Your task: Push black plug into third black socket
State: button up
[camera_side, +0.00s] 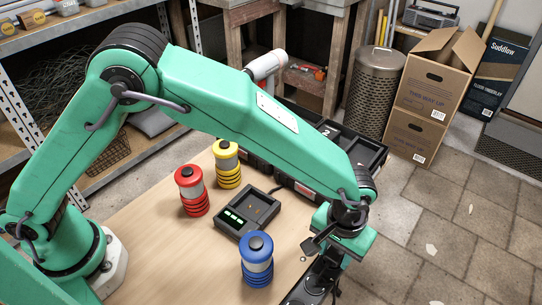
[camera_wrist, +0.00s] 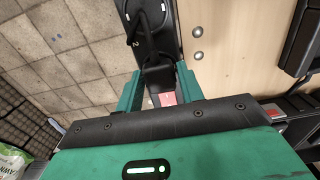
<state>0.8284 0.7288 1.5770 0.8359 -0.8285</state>
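My gripper (camera_wrist: 158,84) has its two green fingers on either side of a black plug (camera_wrist: 157,74), and they appear to touch it. The plug lies at the near end of a black socket strip (camera_wrist: 150,14). A white number 2 shows on the strip near the plug. In the side view, my gripper (camera_side: 335,250) is low over the table's right edge, above the strip (camera_side: 318,284). The plug cannot be made out clearly there. How deep it sits and the third socket's opening are hidden or too small to tell.
A blue cylinder (camera_side: 257,259) stands left of my gripper. A charger with green lights (camera_side: 240,216) lies behind it. A red cylinder (camera_side: 191,191) and a yellow cylinder (camera_side: 227,164) stand farther back. An open black case (camera_side: 340,150) is behind. Bare wooden table (camera_side: 150,230) is at left.

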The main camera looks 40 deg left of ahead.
jog(key=o, duration=0.4)
jog(key=shift+c, duration=0.2)
jog(key=shift+r, duration=3.85)
jog(key=shift+r, duration=0.1)
